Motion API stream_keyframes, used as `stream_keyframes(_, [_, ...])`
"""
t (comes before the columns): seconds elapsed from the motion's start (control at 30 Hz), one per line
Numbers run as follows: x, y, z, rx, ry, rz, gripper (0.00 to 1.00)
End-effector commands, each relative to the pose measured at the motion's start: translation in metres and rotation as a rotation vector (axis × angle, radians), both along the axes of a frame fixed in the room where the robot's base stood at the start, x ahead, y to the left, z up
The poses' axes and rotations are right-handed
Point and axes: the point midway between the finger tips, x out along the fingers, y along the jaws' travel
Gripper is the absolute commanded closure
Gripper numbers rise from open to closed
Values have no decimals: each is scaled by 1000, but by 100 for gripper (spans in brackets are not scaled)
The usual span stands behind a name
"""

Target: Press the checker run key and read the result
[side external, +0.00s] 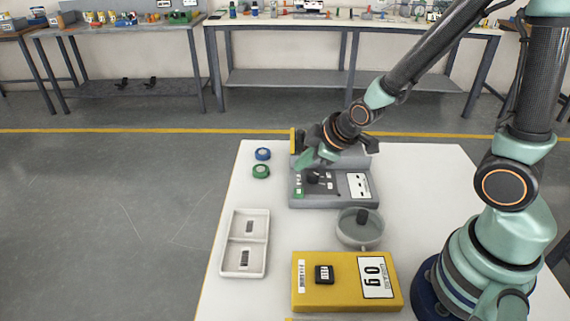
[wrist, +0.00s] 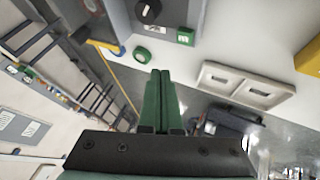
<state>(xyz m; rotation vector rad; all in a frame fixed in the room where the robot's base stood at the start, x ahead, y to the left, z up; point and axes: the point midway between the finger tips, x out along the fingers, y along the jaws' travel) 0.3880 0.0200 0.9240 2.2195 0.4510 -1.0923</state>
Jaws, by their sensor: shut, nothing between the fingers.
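The grey checker (side external: 335,201) lies on the white table. Its front face has a green key (side external: 298,192) at the left, a black knob (side external: 313,178) and a white display (side external: 359,185) at the right. The display's dark marks are too small to read surely. The wrist view also shows the green key (wrist: 186,36) and the knob (wrist: 148,10). My gripper (side external: 303,165) is shut and empty, over the checker's left part, behind and above the green key. In the wrist view my closed gripper (wrist: 160,75) appears below the key, with no visible contact.
A blue roll (side external: 263,153) and a green roll (side external: 261,171) lie left of the checker. A white two-compartment tray (side external: 235,243), a round grey dish (side external: 347,230) and a yellow scale (side external: 330,299) reading 0 g stand nearer. The table's right part is largely clear.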

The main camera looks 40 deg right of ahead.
Motion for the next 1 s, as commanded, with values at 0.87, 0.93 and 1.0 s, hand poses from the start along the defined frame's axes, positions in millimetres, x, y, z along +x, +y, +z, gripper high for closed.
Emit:
stream_keyframes(0.87, [0,0,-49,0,-1,0,100])
stream_keyframes(0.93, [0,0,-49,0,-1,0,100])
stream_keyframes(1.0, [0,0,-49,0,-1,0,100])
